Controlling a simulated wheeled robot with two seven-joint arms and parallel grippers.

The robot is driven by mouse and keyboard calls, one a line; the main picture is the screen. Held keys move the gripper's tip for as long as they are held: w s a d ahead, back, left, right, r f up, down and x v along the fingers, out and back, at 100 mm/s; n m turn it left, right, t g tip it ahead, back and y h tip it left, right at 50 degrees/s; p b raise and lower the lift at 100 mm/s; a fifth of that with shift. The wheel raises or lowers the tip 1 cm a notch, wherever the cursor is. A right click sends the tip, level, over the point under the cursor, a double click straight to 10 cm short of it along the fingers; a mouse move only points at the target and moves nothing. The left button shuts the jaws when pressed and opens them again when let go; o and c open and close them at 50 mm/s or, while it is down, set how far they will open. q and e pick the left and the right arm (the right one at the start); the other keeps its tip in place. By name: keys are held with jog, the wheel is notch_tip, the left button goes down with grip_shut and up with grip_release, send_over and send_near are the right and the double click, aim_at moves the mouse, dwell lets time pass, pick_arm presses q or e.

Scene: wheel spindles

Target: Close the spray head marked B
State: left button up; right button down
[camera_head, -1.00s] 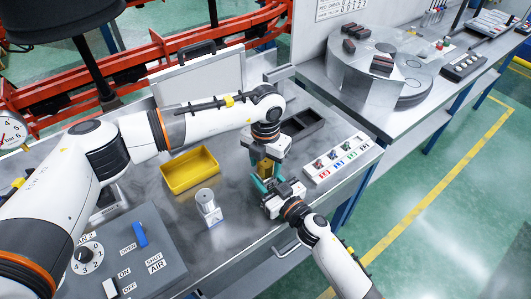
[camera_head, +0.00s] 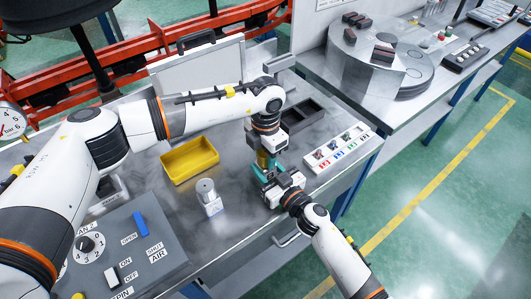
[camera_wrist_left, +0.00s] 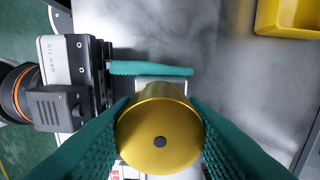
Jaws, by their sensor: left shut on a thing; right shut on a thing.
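My left gripper (camera_head: 264,158) points down over the bench and is shut on a gold cylinder (camera_wrist_left: 158,135). In the left wrist view its teal fingers press both sides of the cylinder, whose round end with a dark central dot faces the camera. My right gripper (camera_head: 262,178) reaches in from the lower right, just below the left one, with teal fingers around the same spot. In the wrist view one right finger (camera_wrist_left: 150,69) passes behind the cylinder; what it grips is mostly hidden. I cannot read a B mark on anything.
A yellow tray (camera_head: 164,174) and a small metal cylinder on a white block (camera_head: 206,192) stand left of the grippers. A white rack with coloured labels (camera_head: 318,164) is close on the right. A grey control panel (camera_head: 165,268) fills the lower left.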

pick_arm(q)
jog(key=shift+m, duration=0.4)
jog(key=o, duration=1.1)
jog(key=shift+o, duration=0.2)
jog(key=shift+r, duration=0.1)
notch_tip(320, 180, up, 12)
pick_arm(e)
jog(key=c, duration=0.7)
grip_release()
pick_arm(q)
jog(key=shift+f+b, duration=0.45)
jog(key=shift+f, duration=0.15)
pick_arm(e)
jog(key=v, duration=1.2)
